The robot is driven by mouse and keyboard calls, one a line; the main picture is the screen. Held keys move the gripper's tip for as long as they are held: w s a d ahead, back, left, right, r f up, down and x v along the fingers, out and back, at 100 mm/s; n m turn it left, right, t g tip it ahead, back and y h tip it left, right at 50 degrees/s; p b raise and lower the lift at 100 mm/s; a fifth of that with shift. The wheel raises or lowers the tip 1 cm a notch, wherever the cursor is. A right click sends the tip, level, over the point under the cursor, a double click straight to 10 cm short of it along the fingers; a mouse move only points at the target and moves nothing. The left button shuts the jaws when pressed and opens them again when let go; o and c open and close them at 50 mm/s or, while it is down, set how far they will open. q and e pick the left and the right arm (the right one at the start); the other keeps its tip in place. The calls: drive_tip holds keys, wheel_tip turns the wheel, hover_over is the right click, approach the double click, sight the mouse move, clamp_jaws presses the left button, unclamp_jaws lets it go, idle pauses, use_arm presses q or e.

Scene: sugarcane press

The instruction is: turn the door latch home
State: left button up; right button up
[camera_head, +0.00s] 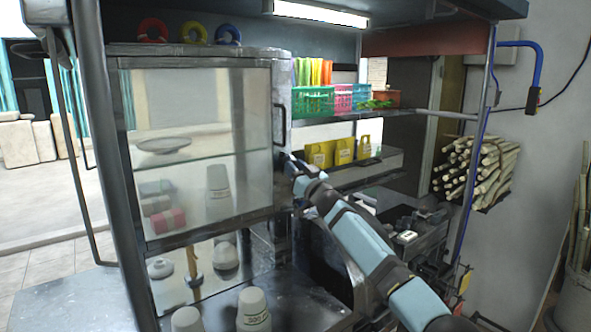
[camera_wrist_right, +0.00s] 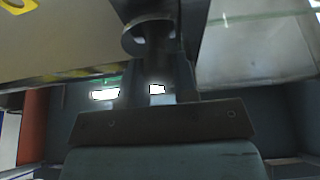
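The glass-fronted cabinet door (camera_head: 205,150) looks closed, with a dark bar handle (camera_head: 279,125) on its right edge. My right gripper (camera_head: 286,166) is at that edge, just below the handle, with its arm reaching in from the lower right. I cannot make out the latch in the head view; the gripper covers that spot. In the right wrist view, a dark round metal piece (camera_wrist_right: 147,38), perhaps the latch, sits at the tips of my right gripper (camera_wrist_right: 158,60). Whether the fingers are closed on it is unclear. My left gripper is not in view.
White-capped bottles (camera_head: 253,310) stand on the counter below the door. To the right are a shelf with yellow packs (camera_head: 343,151), coloured baskets (camera_head: 313,101) and a rack of cane stalks (camera_head: 475,170). Open floor (camera_head: 40,262) lies at the left.

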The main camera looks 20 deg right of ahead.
drive_tip(key=shift+c, duration=1.4)
drive_tip(key=shift+n, duration=0.3)
drive_tip(key=n+g+y+p, duration=0.1)
drive_tip(key=n, duration=0.2)
drive_tip(key=n+y, duration=0.2)
drive_tip(key=n, duration=0.1)
drive_tip(key=shift+r+g+p, duration=0.1)
drive_tip(key=shift+g+p, duration=0.25)
drive_tip(key=shift+g, duration=0.05)
drive_tip(key=n+g+y, duration=0.1)
drive_tip(key=n, duration=0.1)
drive_tip(key=n+g+p, duration=0.1)
drive_tip(key=n, duration=0.2)
drive_tip(key=shift+y, duration=0.4)
drive_tip(key=n+g+p, duration=0.1)
drive_tip(key=n, duration=0.2)
drive_tip(key=n+g+p, duration=0.1)
drive_tip(key=n, duration=0.2)
drive_tip(key=shift+n, duration=0.4)
drive_tip(key=shift+n+g+p, duration=0.55)
drive_tip(key=shift+n+g, duration=0.05)
drive_tip(key=shift+n, duration=0.5)
drive_tip(key=shift+n+g+p, duration=0.35)
drive_tip(key=shift+n+g, duration=0.05)
drive_tip(key=shift+n, duration=0.5)
drive_tip(key=shift+f, duration=0.2)
